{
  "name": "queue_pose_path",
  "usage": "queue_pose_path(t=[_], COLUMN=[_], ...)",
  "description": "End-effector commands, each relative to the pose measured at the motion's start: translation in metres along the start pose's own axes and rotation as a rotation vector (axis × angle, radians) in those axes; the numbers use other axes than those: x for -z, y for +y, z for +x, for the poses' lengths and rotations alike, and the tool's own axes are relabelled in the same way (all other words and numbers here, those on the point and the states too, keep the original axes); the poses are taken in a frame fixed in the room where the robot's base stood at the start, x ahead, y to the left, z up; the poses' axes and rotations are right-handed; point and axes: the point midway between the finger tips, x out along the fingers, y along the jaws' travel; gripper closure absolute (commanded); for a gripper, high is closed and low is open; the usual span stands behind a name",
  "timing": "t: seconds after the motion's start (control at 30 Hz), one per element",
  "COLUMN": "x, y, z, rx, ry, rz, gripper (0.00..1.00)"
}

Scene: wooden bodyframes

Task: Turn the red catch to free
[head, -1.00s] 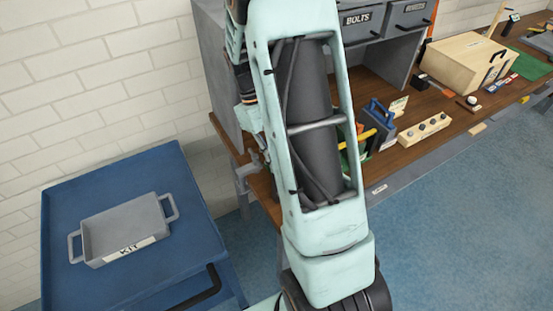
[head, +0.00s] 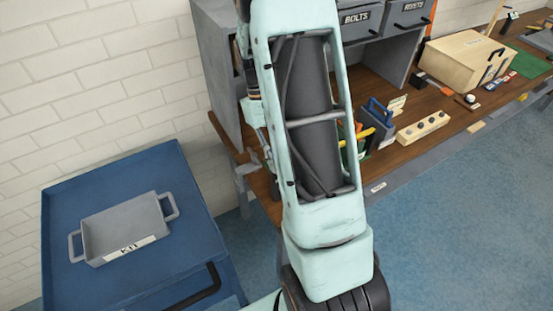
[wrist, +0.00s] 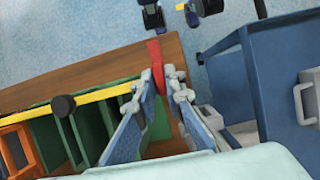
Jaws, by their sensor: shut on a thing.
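The red catch (wrist: 155,62) shows in the wrist view at the end of a yellow bar (wrist: 100,95), by the edge of the wooden bench (wrist: 60,85). My gripper (wrist: 161,80) has one finger on each side of the catch and is shut on it. The lower part of the catch is between the fingers and partly hidden. The yellow bar lies across a green rack (wrist: 80,135) with several slots. In the head view my arm hides the catch and my gripper.
A black knob (wrist: 63,105) stands at the yellow bar, with an orange frame (wrist: 20,145) farther left. A blue cart (head: 75,210) carries a grey KIT tray (head: 125,225). The bench also holds a blue caddy (head: 380,112) and a wooden box (head: 465,62).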

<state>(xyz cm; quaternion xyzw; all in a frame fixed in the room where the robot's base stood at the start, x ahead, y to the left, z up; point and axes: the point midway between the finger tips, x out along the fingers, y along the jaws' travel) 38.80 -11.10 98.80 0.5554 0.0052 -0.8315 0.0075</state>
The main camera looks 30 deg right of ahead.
Motion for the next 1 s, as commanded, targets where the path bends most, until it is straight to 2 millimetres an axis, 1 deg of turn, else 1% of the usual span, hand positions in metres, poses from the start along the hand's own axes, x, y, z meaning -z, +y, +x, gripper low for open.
queue_pose_path(t=[0.03,0.07,0.2,0.47,0.57,0.67,1.0], x=[0.001,0.001,0.001,0.0,0.001,0.001,0.001], y=[0.0,0.0,0.0,0.0,0.0,0.0,0.0], z=[-0.001,-0.001,-0.001,-0.001,-0.005,-0.017,-0.087], rx=[0.0,-0.001,-0.001,-0.001,-0.001,-0.001,-0.002], ry=[0.003,0.004,0.003,0.001,0.002,0.004,0.006], rz=[0.002,0.002,0.001,0.0,0.0,0.0,0.0], gripper=[1.0,0.89,0.74,0.72,0.72,0.72,0.72])
